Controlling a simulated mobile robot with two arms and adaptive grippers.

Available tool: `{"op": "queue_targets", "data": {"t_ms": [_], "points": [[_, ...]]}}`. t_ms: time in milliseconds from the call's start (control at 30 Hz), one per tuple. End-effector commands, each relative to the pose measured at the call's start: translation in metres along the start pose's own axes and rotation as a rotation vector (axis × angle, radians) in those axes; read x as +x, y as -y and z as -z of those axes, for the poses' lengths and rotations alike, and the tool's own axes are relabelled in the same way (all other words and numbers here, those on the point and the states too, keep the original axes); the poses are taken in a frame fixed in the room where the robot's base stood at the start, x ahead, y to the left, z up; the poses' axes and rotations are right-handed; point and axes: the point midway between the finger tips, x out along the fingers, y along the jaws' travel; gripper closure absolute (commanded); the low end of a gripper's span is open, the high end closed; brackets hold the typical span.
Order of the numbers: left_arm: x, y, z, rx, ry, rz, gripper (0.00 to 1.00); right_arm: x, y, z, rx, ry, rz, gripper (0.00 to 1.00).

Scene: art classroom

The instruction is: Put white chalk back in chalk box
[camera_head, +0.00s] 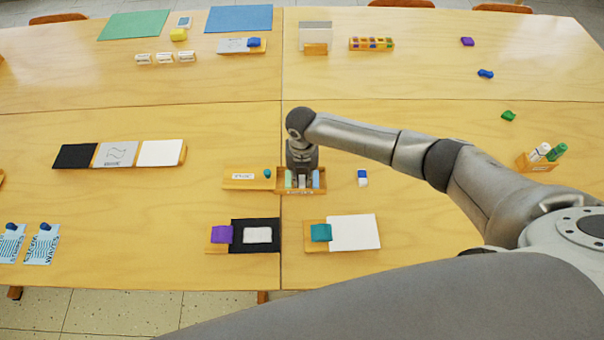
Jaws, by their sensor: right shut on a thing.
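The chalk box (321,190), a small wooden tray with a label on its front, stands near the middle of the table. A green chalk piece (289,178) and a light blue one (316,179) stand in it. My right gripper (302,174) points down right over the box, its fingers low at the middle. It is shut on the white chalk (302,182), which shows between the green and blue pieces. The gripper hides the chalk's upper part, and I cannot tell whether the chalk rests on the box floor. My left gripper is not in view.
A wooden tray (240,185) with a white label stands just left of the box. A blue-and-white eraser (362,178) lies to its right. A marker holder (538,164) stands at the far right. The table between is clear.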

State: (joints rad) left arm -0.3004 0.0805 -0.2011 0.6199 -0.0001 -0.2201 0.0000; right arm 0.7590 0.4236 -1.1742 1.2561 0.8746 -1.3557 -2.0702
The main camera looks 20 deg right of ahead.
Motion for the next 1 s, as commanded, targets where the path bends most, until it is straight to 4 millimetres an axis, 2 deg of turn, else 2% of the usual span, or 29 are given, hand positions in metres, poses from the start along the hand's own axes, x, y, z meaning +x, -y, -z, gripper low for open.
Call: {"op": "queue_targets", "data": {"t_ms": [67,100,233,633,800,867,1000], "points": [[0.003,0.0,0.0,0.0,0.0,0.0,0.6,0.004,0.0,0.0,0.0,-0.001,0.0,1.0],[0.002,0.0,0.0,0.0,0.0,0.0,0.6,0.003,0.0,0.0,0.0,0.0,0.0,0.81],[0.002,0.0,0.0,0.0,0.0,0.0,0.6,0.003,0.0,0.0,0.0,0.0,0.0,0.64],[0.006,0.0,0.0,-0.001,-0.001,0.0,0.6,0.003,0.0,0.0,0.0,0.001,0.0,0.63],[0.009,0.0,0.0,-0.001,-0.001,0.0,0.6,-0.021,0.0,-0.001,-0.001,0.002,-0.003,0.63],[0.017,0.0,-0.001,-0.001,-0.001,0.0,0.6,-0.032,-0.001,-0.004,-0.001,0.005,-0.004,0.63],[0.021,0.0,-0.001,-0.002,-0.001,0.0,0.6,-0.064,-0.003,-0.007,-0.001,0.004,-0.003,0.63]]}}
